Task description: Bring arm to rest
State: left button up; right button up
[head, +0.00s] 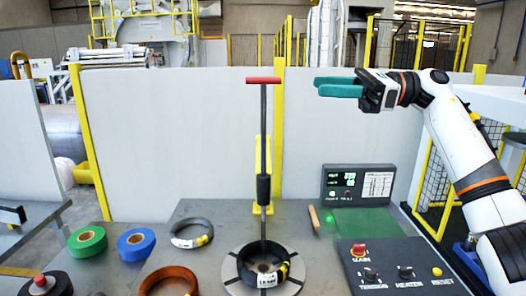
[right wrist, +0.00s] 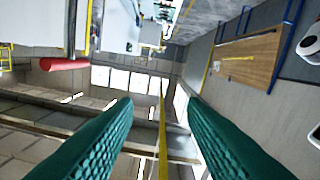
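My right arm (head: 465,160) reaches in from the right. Its gripper (head: 320,86) is raised at about the height of the red T-handle (head: 263,80), to the right of it in the head view. The two teal fingers are apart with nothing between them, as the right wrist view (right wrist: 162,112) shows. The red handle also shows at the left of that view (right wrist: 65,64), apart from the fingers. My left arm and gripper are not in view.
A black coil (head: 262,272) lies on the round plate (head: 231,270) around the handle's post. A grey coil (head: 190,234), copper coil (head: 168,281), green roll (head: 87,241) and blue roll (head: 136,244) lie left. A control panel (head: 400,270) stands front right.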

jog(key=w+a+f+m+t+y, duration=0.1)
jog(key=w+a+f+m+t, duration=0.1)
jog(key=f+m+t, duration=0.65)
jog(key=w+a+f+m+t+y, duration=0.1)
jog(key=w+f+m+t, duration=0.2)
jog(key=f+m+t, duration=0.55)
jog(key=s+d+f+m+t+h, duration=0.2)
jog(key=d+f+m+h, duration=0.1)
jog(key=f+m+h, duration=0.8)
jog(key=s+d+f+m+t+h, duration=0.15)
jog(key=d+f+m+h, duration=0.4)
jog(key=m, duration=0.85)
jog(key=s+d+f+m+g+h, duration=0.3)
jog(key=s+f+m+g, duration=0.6)
jog(key=s+f, duration=0.9)
jog(key=s+f+m+g, duration=0.2)
jog(key=s+f+g, duration=0.2)
jog(key=s, duration=0.5)
jog(key=s+f+m+g, duration=0.1)
jog(key=s+f+g, duration=0.25)
jog(key=s, duration=0.65)
notch_tip(320, 180, down, 27)
jog(key=s+g, duration=0.2)
jog(key=s+d+f+g, duration=0.1)
jog(key=s+d+f, duration=0.1)
jog(key=s+f, duration=1.2)
jog(key=shift+s+d+f+h, duration=0.15)
jog(key=shift+s+f+h, duration=0.25)
jog(key=shift+s, duration=0.7)
